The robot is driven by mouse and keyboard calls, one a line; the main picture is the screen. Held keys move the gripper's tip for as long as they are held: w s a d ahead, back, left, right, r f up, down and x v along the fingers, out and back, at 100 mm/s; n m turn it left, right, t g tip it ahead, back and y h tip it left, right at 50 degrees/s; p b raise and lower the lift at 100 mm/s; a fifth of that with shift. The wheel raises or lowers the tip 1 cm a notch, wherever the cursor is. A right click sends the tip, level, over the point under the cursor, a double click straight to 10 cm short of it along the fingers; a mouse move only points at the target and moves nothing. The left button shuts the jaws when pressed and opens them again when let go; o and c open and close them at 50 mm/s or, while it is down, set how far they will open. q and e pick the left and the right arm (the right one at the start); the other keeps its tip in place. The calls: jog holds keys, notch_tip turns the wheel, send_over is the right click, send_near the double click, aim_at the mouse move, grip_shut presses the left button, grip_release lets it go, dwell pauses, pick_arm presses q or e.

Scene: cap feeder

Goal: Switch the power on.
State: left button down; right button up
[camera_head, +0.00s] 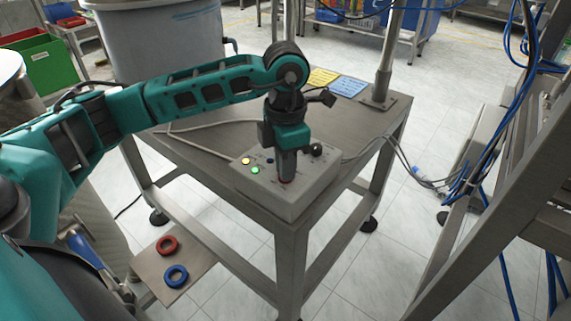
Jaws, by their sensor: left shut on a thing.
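A grey control box (292,197) sits on the near part of a metal table. Its top carries a lit yellow lamp (246,160), a lit green lamp (255,170), a small dark blue button (270,160) and a black knob (316,149). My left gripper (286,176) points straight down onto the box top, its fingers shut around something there. A bit of red shows at its fingertips; the rest of the held part is hidden by the fingers. My right gripper is not in view.
The metal table (215,155) bears a cable, yellow and blue cards (347,86) and a post (386,60). A low shelf holds a red ring (167,245) and a blue ring (176,275). A metal frame with blue cables stands at right.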

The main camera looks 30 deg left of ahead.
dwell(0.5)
pick_arm(q)
jog(key=c, duration=1.2)
grip_release()
notch_tip(320, 180, up, 13)
jog(key=p, duration=0.2)
